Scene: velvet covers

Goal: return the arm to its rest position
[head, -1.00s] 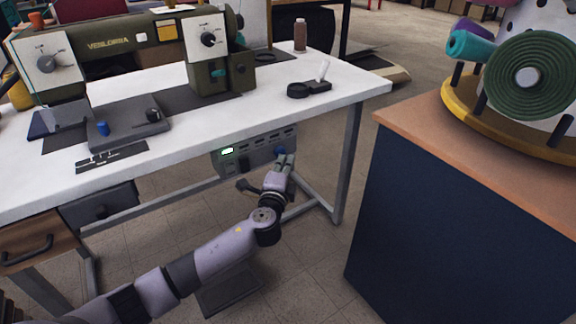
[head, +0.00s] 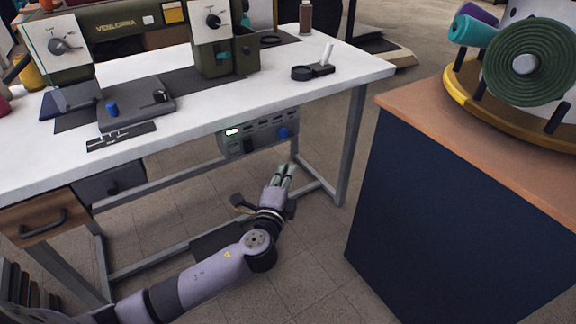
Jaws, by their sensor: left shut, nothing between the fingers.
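My left arm comes in from the lower left of the head view and reaches toward the sewing table's front. My left gripper (head: 286,174) is shut and empty, with its fingers pointing away from me. It appears below the control box (head: 258,134) under the tabletop, and clear floor shows around the fingertips. The box has a lit green display and a blue knob. My right gripper is not in this view.
A white sewing table (head: 210,112) carries an olive sewing machine (head: 130,32). A wooden drawer (head: 45,215) hangs at its left. A dark blue cabinet (head: 440,200) stands at the right, with rolls on top. Floor (head: 315,250) is free between them.

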